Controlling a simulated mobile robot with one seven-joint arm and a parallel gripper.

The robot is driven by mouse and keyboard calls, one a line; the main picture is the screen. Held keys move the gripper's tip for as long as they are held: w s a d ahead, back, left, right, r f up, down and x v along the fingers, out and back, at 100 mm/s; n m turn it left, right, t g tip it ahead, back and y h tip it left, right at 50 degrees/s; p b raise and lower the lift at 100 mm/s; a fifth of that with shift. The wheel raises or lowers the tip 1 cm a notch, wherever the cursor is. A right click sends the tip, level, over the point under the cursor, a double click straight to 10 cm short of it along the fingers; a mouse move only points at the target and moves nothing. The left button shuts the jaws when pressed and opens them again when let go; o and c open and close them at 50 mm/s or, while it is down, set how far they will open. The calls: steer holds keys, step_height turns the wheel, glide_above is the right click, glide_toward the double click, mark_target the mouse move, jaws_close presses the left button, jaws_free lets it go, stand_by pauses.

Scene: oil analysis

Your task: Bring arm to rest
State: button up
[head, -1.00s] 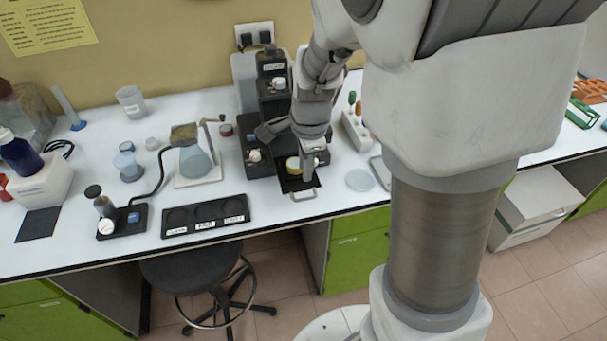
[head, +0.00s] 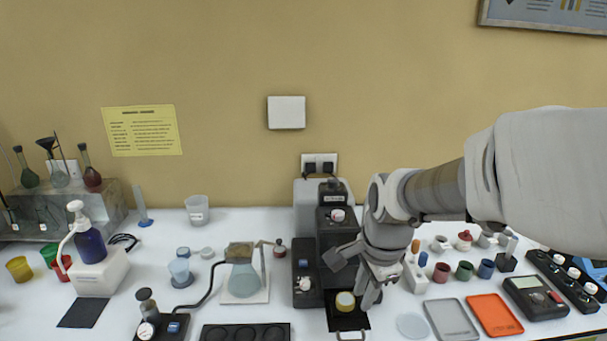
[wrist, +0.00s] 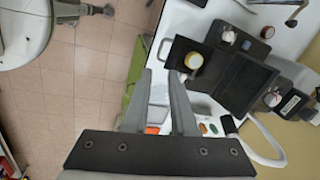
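My arm reaches in from the right in the head view. My gripper (head: 370,296) hangs beside and partly in front of the black analysis device (head: 337,225), close to a small yellow-ringed container (head: 345,301) on its pulled-out black tray (head: 348,323). In the wrist view, the two fingers of my gripper (wrist: 161,72) stand apart with nothing between them. The container (wrist: 193,61) is there, to the right of the fingertips on its tray (wrist: 178,49), apart from them.
A flask (head: 243,278) on a white stand is left of the device. An orange tray (head: 494,315), a grey tray (head: 450,319) and several coloured cups are on the right. In the wrist view, open tiled floor (wrist: 85,75) lies left of the bench.

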steer(key=s+r+n+t, duration=0.3)
steer(key=s+r+n, duration=0.5)
steer(key=s+n, duration=0.5)
steer(key=shift+s+d+n+h, duration=0.3)
steer(key=shift+s+d+n, duration=0.1)
steer(key=shift+n, duration=0.7)
steer(key=shift+r, duration=0.15)
stand_by(0.6)
